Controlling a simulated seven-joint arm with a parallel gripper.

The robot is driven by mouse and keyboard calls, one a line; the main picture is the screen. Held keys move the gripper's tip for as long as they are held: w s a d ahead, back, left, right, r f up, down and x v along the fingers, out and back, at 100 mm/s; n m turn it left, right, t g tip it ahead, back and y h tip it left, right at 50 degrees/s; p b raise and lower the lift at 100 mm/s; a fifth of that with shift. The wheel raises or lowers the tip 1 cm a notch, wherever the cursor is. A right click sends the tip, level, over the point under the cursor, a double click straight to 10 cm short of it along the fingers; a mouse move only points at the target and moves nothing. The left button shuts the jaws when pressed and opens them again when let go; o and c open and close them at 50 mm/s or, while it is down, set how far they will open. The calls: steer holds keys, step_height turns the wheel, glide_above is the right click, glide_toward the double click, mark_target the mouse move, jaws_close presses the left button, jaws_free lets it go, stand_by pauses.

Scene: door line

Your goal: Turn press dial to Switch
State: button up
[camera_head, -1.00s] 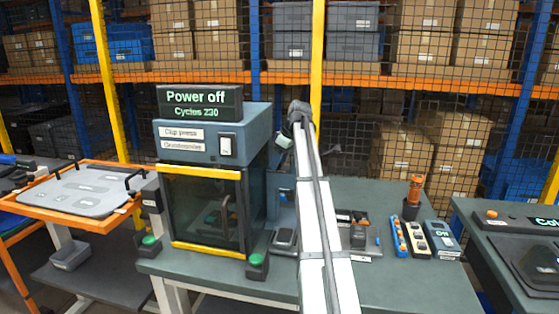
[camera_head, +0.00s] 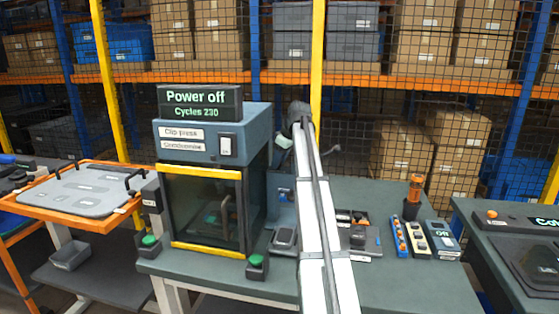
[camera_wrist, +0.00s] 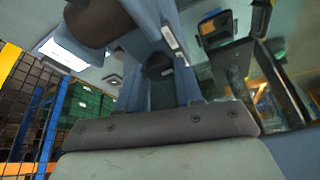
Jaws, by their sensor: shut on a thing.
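The press (camera_head: 183,147) is a grey-blue box with a dark glazed front, yellow bars and a rocker switch (camera_head: 227,145). Its display (camera_head: 200,102) reads "Power off" and "Cycles 230". No dial shows on its front. My gripper (camera_head: 284,141) is beside the upper right side of the press, its fingers mostly hidden in the head view. In the wrist view my gripper (camera_wrist: 160,88) is shut on a dark rounded piece (camera_wrist: 159,68), which may be the press dial. Its markings and setting cannot be read.
Two green buttons (camera_head: 256,261) stand at the press's front corners. Small trays and coloured blocks (camera_head: 418,236) lie right of my arm on the bench (camera_head: 400,285). An orange-framed tray (camera_head: 80,190) is at left. Mesh and shelves stand behind.

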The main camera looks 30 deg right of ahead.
steer(key=m+h, duration=0.1)
steer(key=m, duration=0.2)
steer(key=shift+a+t, duration=0.2)
steer(key=shift+t, duration=0.1)
steer(key=shift+a+m+h, duration=0.1)
steer(key=shift+m+h, duration=0.45)
steer(key=shift+m, duration=0.8)
steer(key=shift+m+h, duration=0.55)
steer(key=shift+m, duration=0.8)
steer(key=o, duration=1)
steer(key=v, duration=1.4)
steer(key=shift+w, duration=0.2)
